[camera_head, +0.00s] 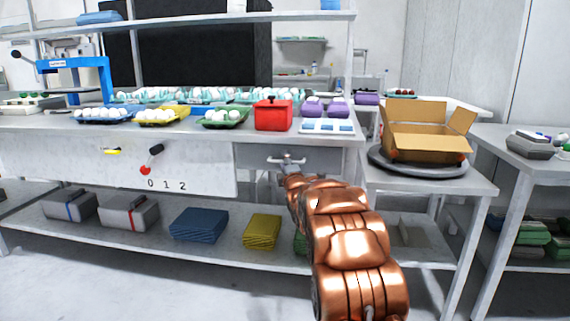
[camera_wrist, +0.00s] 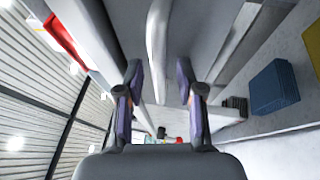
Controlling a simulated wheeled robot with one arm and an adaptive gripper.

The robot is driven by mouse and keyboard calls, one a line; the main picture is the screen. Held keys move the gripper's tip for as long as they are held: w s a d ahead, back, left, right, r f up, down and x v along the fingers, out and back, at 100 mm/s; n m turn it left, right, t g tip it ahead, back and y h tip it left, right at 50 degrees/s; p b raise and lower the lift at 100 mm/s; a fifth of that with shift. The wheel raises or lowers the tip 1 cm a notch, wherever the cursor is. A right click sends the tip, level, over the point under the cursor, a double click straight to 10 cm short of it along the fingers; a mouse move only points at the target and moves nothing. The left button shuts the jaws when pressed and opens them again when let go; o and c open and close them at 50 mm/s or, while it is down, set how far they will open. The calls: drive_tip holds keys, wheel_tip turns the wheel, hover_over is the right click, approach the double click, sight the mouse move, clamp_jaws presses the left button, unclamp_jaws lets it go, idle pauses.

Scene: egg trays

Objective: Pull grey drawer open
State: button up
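The grey drawer (camera_head: 322,160) sits under the bench top, right of the white panel, and its front looks flush with the bench. My copper arm reaches up to it from the lower right, with my gripper (camera_head: 288,163) at the front of the drawer in the head view. The gripper and arm partly cover the drawer's handle and lower front. In the wrist view my gripper (camera_wrist: 158,78) has its two dark fingers apart, with a pale bar, apparently the handle (camera_wrist: 157,45), running between them. A gap shows on both sides of the bar; contact is not visible.
A red box (camera_head: 273,115), egg trays (camera_head: 158,117) and purple cartons (camera_head: 325,107) stand on the bench above. An open cardboard box (camera_head: 427,142) is at the right. Stacked blue trays (camera_head: 199,225) and yellow trays (camera_head: 262,231) lie on the shelf below. The floor in front is clear.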

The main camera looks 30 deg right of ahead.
drive_tip(key=shift+c, duration=0.4)
clamp_jaws()
